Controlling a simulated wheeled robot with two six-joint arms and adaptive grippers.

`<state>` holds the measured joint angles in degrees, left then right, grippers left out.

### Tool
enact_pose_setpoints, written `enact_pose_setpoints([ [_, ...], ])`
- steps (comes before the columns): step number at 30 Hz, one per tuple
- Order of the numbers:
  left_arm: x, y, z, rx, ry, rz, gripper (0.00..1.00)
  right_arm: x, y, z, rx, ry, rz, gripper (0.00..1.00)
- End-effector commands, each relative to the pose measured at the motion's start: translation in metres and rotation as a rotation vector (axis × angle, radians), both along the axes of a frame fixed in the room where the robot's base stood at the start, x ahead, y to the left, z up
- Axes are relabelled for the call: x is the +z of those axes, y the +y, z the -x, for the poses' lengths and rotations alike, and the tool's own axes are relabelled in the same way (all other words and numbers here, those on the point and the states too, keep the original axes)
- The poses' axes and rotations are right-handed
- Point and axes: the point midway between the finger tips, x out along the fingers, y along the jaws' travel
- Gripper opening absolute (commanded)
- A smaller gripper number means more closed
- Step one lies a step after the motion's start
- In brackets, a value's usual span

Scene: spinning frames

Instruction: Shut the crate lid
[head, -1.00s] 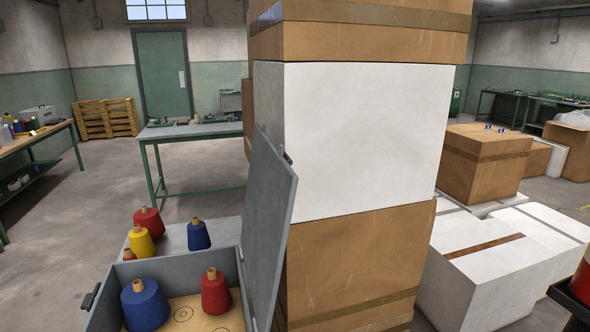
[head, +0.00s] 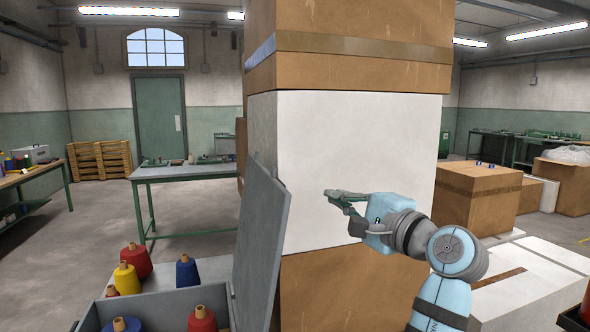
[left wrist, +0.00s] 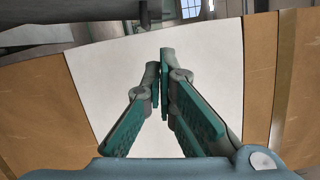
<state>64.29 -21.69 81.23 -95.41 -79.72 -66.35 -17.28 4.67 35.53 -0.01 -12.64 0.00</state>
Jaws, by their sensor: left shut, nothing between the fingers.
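The grey crate (head: 155,302) stands at the lower left of the head view, its lower part cut off by the frame. Its grey lid (head: 258,245) stands up, open, along the crate's right side, tilted near the stacked cartons. My left gripper (head: 334,197) is in front of the white carton, to the right of the lid and apart from it in the picture. Its fingers point left toward the lid. In the left wrist view the fingertips (left wrist: 163,68) are together with nothing between them. My right gripper is not in view.
A tall stack with a white carton (head: 360,140) between brown ones rises right behind the lid. A blue cone (head: 187,271) and other yarn cones stand behind and in the crate. White boxes (head: 535,290) lie at the right. Open floor (head: 100,230) is at the left.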

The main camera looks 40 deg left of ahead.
Motion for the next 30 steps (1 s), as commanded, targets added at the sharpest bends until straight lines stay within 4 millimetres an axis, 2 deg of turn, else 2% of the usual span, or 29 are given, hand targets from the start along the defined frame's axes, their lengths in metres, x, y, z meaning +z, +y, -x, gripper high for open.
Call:
enact_pose_setpoints([
  [1,0.012,0.002,-0.001,0.001,0.003,0.001,0.0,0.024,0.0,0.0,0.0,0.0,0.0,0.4],
  [8,0.013,0.013,-0.001,-0.002,0.005,-0.002,0.0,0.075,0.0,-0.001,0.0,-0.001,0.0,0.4],
  [10,0.008,0.03,-0.007,0.002,0.0,-0.006,0.0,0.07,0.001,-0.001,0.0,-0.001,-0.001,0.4],
  [18,0.008,0.085,-0.028,0.001,0.001,-0.005,0.0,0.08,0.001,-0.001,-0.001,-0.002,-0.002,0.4],
  [24,0.012,0.101,-0.003,-0.001,-0.001,-0.002,0.0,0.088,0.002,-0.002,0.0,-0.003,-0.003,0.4],
  [30,0.013,0.105,0.005,-0.002,0.0,-0.002,0.0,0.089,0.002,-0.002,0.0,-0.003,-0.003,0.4],
])
